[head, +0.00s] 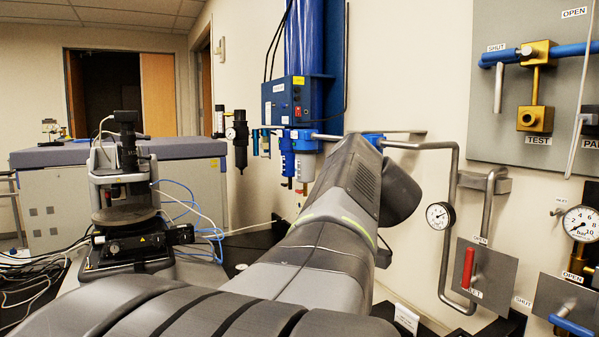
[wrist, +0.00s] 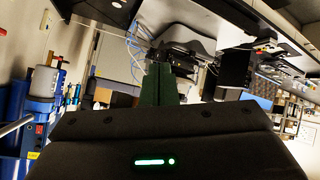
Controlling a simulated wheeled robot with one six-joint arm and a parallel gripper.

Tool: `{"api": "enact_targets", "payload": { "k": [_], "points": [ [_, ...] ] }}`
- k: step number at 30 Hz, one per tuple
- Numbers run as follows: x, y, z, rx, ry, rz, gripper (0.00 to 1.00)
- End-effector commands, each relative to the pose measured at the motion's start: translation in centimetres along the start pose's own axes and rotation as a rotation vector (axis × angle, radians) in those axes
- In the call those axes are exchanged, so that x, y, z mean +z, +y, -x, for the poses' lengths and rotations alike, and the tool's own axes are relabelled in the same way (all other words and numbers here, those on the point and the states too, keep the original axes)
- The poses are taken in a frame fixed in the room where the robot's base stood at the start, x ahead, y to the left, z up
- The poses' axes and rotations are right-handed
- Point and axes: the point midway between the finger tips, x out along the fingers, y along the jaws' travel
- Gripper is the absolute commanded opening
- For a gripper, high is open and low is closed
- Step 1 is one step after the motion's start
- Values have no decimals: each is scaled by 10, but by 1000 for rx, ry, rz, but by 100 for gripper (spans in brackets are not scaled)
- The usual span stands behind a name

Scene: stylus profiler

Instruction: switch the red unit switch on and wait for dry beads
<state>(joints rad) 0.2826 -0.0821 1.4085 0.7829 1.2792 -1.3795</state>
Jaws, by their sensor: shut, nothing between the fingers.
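The blue unit (head: 283,100) is mounted on the wall at the centre of the head view, with a yellow label near its top. A small red switch (head: 298,110) sits on its front; its position is too small to tell. The unit also shows at the left edge of the wrist view (wrist: 37,112). Blue housings (head: 287,160) hang below it; I cannot make out any beads. My gripper (wrist: 160,68) has its dark fingers together and empty, apart from the unit in the wrist view. In the head view my arm hides it.
A stylus instrument (head: 122,190) stands at left with cables around it. A black regulator (head: 239,140) hangs left of the unit. Pipes, a gauge (head: 440,215) and a red lever (head: 468,268) are at right. A valve panel (head: 535,85) is at upper right.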

Motion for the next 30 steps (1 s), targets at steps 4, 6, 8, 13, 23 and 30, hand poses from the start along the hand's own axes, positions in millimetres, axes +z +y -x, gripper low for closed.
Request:
{"api": "enact_targets", "payload": {
  "k": [4,6,8,13,23,30],
  "points": [
    [-78,34,42,92,200,387,0],
    [-113,41,66,141,276,577,0],
    [-139,43,85,183,331,729,0],
    [-192,36,127,282,430,1071,0],
    [-218,28,148,334,474,1250,0],
    [-217,28,148,333,473,1247,0]
  ]
}}
